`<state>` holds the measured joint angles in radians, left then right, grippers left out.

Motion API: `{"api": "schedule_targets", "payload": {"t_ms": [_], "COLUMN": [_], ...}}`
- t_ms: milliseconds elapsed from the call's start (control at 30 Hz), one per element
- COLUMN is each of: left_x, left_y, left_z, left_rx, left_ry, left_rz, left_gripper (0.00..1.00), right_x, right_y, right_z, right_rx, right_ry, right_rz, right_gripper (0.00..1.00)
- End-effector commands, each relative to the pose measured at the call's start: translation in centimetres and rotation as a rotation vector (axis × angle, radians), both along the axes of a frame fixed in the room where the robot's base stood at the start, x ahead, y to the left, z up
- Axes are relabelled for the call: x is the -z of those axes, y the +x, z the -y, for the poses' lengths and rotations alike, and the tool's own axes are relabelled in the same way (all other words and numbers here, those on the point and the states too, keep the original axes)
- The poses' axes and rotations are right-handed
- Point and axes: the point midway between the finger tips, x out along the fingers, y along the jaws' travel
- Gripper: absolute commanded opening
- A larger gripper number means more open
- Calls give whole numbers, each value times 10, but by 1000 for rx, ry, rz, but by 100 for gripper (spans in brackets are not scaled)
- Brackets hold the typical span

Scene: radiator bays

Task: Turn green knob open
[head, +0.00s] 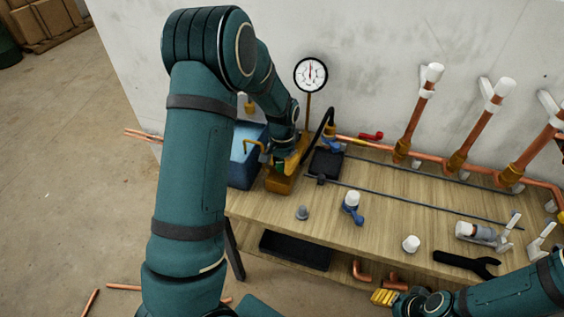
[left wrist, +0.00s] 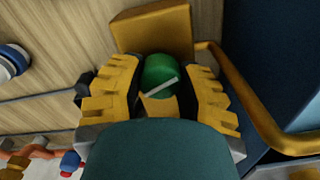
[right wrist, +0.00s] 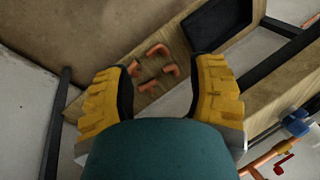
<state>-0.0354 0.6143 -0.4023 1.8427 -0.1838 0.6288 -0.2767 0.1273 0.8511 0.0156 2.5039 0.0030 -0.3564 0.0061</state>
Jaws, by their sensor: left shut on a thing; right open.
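The green knob (left wrist: 158,72) sits between the yellow fingers of my left gripper (left wrist: 156,85) in the left wrist view. A white line runs diagonally across its face. The left gripper is shut on it. A brass-coloured block (left wrist: 155,30) lies just beyond the knob, and in the head view this block (head: 278,184) stands on the bench beside a blue box. In the head view my left arm and gripper (head: 290,158) hide most of the knob. My right gripper (right wrist: 165,70) is open and empty, near the bench's front edge at lower right in the head view.
The blue box (head: 243,165) with a brass pipe stands left of the block. A pressure gauge (head: 310,75) rises behind. White-capped valve (head: 352,204), white cap (head: 411,243) and black wrench (head: 466,263) lie on the bench. Copper elbows (right wrist: 158,50) and a black tray (right wrist: 220,20) are on the lower shelf.

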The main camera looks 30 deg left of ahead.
Motion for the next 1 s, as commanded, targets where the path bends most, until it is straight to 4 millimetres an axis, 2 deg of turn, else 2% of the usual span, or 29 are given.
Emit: {"api": "schedule_targets", "payload": {"t_ms": [1000], "left_x": [0], "left_y": [-1], "left_z": [0], "left_rx": [-936], "left_ry": [1], "left_rz": [-3], "left_gripper": [0], "right_x": [-36], "right_y": [12], "right_z": [2], "right_rx": [20], "right_ry": [-6], "right_rz": [26], "right_gripper": [56]}}
